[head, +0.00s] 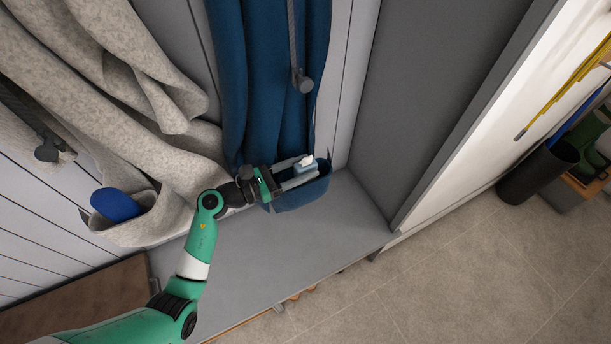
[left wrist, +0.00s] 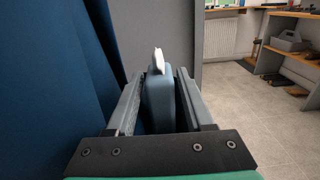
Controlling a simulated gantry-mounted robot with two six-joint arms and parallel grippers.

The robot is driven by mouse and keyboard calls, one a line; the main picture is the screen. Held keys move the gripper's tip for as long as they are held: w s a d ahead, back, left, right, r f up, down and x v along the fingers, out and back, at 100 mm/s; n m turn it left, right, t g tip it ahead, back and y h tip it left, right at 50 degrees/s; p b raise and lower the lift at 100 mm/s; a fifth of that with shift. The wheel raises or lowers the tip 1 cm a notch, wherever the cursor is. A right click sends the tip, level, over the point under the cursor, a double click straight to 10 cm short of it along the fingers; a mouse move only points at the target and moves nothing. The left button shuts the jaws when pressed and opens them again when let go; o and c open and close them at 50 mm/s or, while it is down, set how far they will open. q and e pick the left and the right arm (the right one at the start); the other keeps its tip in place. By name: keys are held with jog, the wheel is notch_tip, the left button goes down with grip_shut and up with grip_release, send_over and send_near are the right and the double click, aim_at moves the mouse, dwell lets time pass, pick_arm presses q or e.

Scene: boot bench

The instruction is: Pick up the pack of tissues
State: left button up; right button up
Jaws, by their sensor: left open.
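The pack of tissues (head: 306,165) is a small light-blue block with a white tissue at its top. It sticks up out of the pocket (head: 302,193) of the dark-blue coat (head: 262,80). My left gripper (head: 298,171) is open at the pocket, with its fingers on either side of the pack. In the left wrist view the pack (left wrist: 159,100) stands upright between the two fingers of the gripper (left wrist: 157,95), with a gap visible at its right side. Its lower part is hidden. My right gripper is in neither view.
A beige coat (head: 120,90) hangs at the left with a blue rounded object (head: 115,205) in its pocket. A grey bench (head: 270,245) lies below, and a grey side panel (head: 400,100) stands to the right. A dark bin (head: 538,170) is at the far right.

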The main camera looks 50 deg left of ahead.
pick_arm(q)
jog(key=shift+w+d, duration=0.2)
jog(key=shift+w, duration=0.3)
grip_shut()
notch_tip(320, 180, up, 18)
jog(key=p, duration=0.4)
jog(key=shift+p, duration=0.4)
